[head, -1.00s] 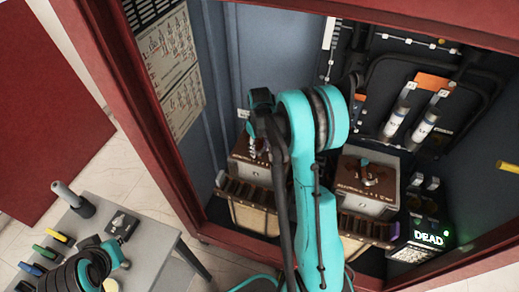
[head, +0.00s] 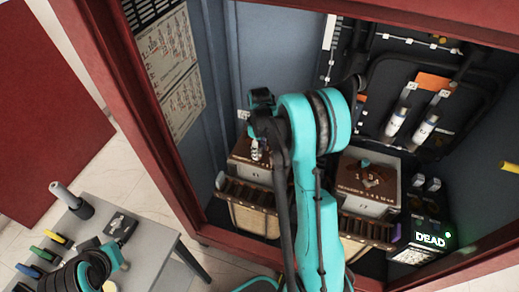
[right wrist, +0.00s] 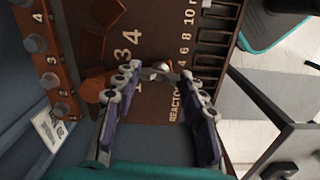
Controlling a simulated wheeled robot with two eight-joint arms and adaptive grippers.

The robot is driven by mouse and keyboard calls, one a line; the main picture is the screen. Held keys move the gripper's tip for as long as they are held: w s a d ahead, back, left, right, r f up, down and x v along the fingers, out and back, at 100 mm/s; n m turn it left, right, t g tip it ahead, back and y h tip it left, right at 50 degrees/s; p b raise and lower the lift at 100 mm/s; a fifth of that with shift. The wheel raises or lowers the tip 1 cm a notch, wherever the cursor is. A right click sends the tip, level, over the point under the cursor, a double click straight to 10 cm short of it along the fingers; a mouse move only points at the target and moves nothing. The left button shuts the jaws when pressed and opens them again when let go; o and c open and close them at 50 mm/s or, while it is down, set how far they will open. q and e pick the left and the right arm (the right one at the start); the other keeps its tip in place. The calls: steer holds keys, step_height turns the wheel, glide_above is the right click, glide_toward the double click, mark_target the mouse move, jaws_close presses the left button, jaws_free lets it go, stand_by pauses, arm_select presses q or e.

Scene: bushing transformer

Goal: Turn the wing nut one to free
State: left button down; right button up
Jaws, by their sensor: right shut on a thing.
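My right gripper (head: 256,152) is at the top of the left brown-topped box (head: 240,167) in the cabinet, mostly behind my own teal arm. In the right wrist view its two fingers (right wrist: 160,72) converge on a small pale metal piece, the wing nut (right wrist: 162,67), and are shut on it. The nut sits on the brown panel (right wrist: 150,30) marked with numbers and "REACTOR"; its shape is largely hidden by the fingertips. An orange-brown piece (right wrist: 92,88) lies beside the left finger.
A second brown-topped box (head: 368,180) stands to the right, beside a lit "DEAD" display (head: 430,239). Red cabinet frame (head: 165,150) edges the opening. A grey table (head: 150,240) with small tools stands at lower left. Black cables and white cylinders (head: 397,120) are at the back right.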

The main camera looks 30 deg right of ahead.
steer(key=o, duration=1.2)
steer(key=shift+c, duration=0.2)
step_height(320, 180, up, 12)
steer(key=s+a+r+m+t, duration=0.3)
steer(key=s+a+r, duration=0.3)
steer(key=s+a, duration=0.3)
steer(key=s+a+f+m+t, duration=0.2)
steer(key=s+a, duration=0.4)
steer(key=s, duration=0.4)
steer(key=shift+a+f+m+t, duration=0.3)
steer(key=shift+m+t, duration=0.4)
steer(key=shift+t, duration=0.4)
